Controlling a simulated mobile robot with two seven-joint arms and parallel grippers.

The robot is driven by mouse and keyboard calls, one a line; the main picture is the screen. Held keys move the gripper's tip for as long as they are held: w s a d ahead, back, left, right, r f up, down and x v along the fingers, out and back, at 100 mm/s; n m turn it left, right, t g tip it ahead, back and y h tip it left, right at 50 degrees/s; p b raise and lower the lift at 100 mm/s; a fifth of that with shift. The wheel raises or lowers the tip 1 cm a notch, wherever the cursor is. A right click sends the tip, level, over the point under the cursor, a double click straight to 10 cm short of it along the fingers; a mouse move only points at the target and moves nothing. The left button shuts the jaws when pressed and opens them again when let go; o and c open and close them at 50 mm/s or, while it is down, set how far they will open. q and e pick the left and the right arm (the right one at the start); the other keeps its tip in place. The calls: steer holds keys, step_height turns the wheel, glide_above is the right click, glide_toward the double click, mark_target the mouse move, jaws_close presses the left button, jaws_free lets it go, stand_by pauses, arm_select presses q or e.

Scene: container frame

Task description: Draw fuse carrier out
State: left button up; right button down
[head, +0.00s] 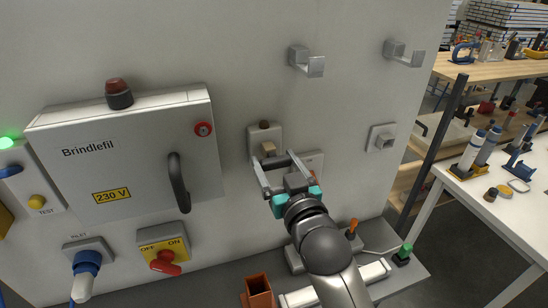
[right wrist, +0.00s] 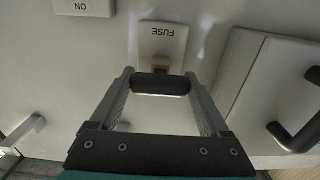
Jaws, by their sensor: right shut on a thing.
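The fuse carrier has a dark round grip bar (right wrist: 160,84) and a tan body (head: 268,148). It stands out from a pale plate (head: 264,132) on the wall, marked FUSE in the right wrist view (right wrist: 163,32). The tan body (right wrist: 161,63) lies between bar and plate; how deep it sits in the plate is hidden. My right gripper (head: 278,161) is shut on the grip bar, one finger at each end, in front of the plate. My left gripper is not in view.
A Brindlefil cabinet (head: 125,150) with a dark handle (head: 179,183) is left of the plate. A red rotary switch (head: 165,263) and a blue-white plug (head: 87,262) are below it. Wall hooks (head: 307,62) project above right. A shelf (head: 405,275) with small items lies below.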

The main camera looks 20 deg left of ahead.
steer(key=shift+f, duration=0.2)
steer(key=shift+c, duration=0.9)
jaws_free()
steer(key=shift+s, duration=0.1)
steer(key=shift+o, duration=0.9)
steer(key=shift+s+d+r, duration=0.1)
steer(key=shift+d+r, duration=0.05)
steer(key=b+v, duration=0.1)
steer(key=v, duration=1.4)
